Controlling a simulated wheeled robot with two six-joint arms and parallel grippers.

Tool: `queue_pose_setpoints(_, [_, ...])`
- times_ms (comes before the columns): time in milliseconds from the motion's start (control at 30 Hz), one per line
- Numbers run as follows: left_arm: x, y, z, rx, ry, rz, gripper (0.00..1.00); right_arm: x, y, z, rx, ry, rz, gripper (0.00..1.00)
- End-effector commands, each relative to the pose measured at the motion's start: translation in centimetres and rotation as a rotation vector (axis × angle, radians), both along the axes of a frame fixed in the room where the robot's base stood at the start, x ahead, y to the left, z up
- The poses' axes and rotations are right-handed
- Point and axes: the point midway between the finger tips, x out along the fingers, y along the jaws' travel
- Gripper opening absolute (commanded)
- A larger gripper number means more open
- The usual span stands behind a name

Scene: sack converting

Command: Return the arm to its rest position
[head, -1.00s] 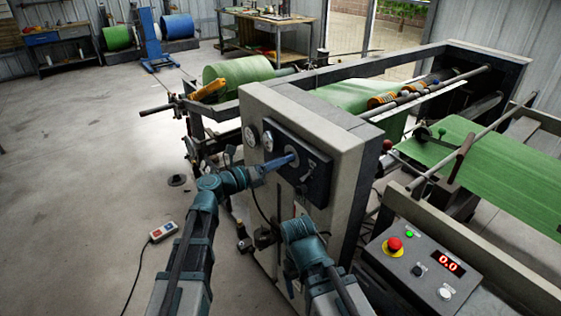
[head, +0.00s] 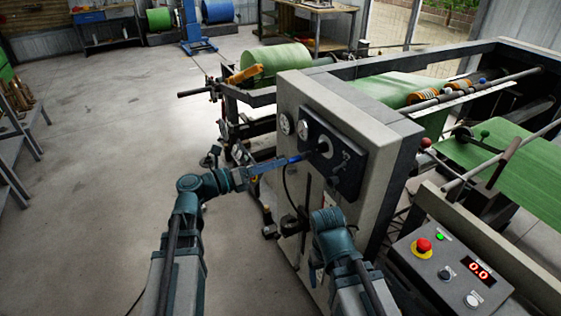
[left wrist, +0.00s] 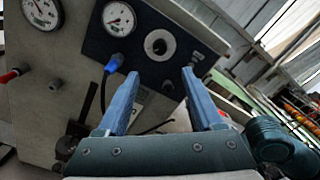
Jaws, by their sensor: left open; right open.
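My left gripper (head: 290,160) is open and empty, in front of the dark control panel (head: 345,180) on the grey machine cabinet (head: 385,130). In the left wrist view its two blue fingers (left wrist: 160,85) stand apart. A round dial with a pale ring (left wrist: 159,45) shows beyond the gap between the fingers, and no contact is visible. My left arm (head: 188,225) reaches up from the bottom of the head view, bent at the elbow. My right arm (head: 335,245) is folded low before the cabinet; its gripper does not show.
A control box (head: 450,270) with a red emergency button (head: 423,247) stands at lower right. Green rolls and web (head: 275,62) lie beyond the cabinet. The floor (head: 110,150) left of my arm is clear.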

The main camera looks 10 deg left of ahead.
Motion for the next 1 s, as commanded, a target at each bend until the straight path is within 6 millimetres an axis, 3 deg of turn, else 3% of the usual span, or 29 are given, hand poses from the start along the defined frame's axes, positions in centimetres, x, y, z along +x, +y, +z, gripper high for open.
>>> queue_pose_setpoints(433, [-0.1, 0.0, 0.0, 0.003, -0.001, -0.001, 0.68, 0.0, 0.0, 0.0, 0.000, 0.000, 0.000, 0.79])
queue_pose_setpoints(533, [-0.5, -1.0, -0.4, 0.067, -0.031, -0.027, 0.68, 0.0, 0.0, 0.4, 0.000, 0.000, 0.000, 0.79])
queue_pose_setpoints(667, [-2.4, -4.6, -2.4, 0.327, -0.168, -0.152, 0.68, 0.0, 0.0, 1.7, 0.000, 0.000, 0.000, 0.79])
queue_pose_setpoints(800, [-5.9, -8.7, -6.0, 0.719, -0.426, -0.415, 0.68, 0.0, 0.0, 3.5, 0.000, 0.000, 0.000, 0.79])
queue_pose_setpoints(1000, [-11.4, -10.9, -10.5, 1.160, -0.853, -0.918, 0.68, 0.0, 0.0, 5.8, 0.000, 0.000, 0.000, 0.79])
